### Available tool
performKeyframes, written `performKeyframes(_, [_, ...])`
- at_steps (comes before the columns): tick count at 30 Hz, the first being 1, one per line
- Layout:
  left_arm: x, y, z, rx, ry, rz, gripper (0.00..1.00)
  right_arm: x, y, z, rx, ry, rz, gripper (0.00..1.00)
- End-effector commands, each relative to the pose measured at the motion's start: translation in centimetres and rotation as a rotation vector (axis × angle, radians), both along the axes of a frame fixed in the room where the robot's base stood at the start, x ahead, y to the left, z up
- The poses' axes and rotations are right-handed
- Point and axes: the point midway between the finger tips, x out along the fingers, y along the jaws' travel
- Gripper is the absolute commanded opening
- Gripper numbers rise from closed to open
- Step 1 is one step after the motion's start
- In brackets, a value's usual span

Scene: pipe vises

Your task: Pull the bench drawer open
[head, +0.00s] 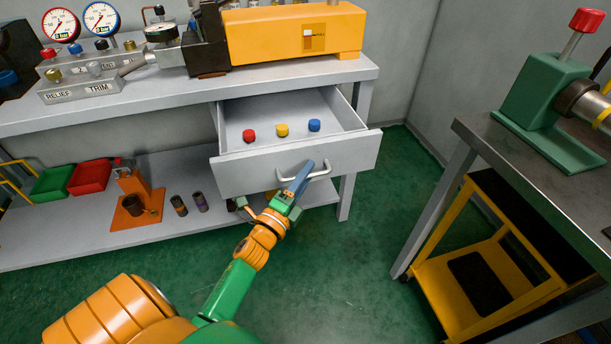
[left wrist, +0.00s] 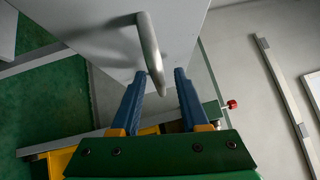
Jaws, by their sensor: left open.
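The light grey bench drawer (head: 352,157) stands out from under the bench top, pulled open, with its inside showing. Its curved metal handle (head: 322,173) is on the drawer front; the handle also shows in the left wrist view (left wrist: 151,50). My right gripper is in neither view.
Red (head: 249,135), yellow (head: 282,130) and blue (head: 314,125) caps lie in the drawer. The bench (head: 190,92) carries gauges and an orange block (head: 290,32). A table with a green vise (head: 545,105) and a yellow cart (head: 480,275) stand at right. Green floor before the drawer is clear.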

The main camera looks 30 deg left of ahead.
Motion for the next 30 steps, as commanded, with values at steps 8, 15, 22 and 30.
performKeyframes(8, [-4.0, -0.3, -0.7, -0.001, 0.004, 0.001, 0.45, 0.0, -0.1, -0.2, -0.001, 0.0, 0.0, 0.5])
performKeyframes(15, [-7.0, -0.5, -1.0, -0.001, 0.0, 0.0, 0.45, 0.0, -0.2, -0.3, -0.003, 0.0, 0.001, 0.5])
performKeyframes(22, [-7.0, -0.5, -0.9, 0.0, -0.001, 0.0, 0.45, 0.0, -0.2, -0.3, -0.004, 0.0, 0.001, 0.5])
performKeyframes(30, [-6.9, -0.7, -4.4, -0.13, 0.082, 0.004, 0.45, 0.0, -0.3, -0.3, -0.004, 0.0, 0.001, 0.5])
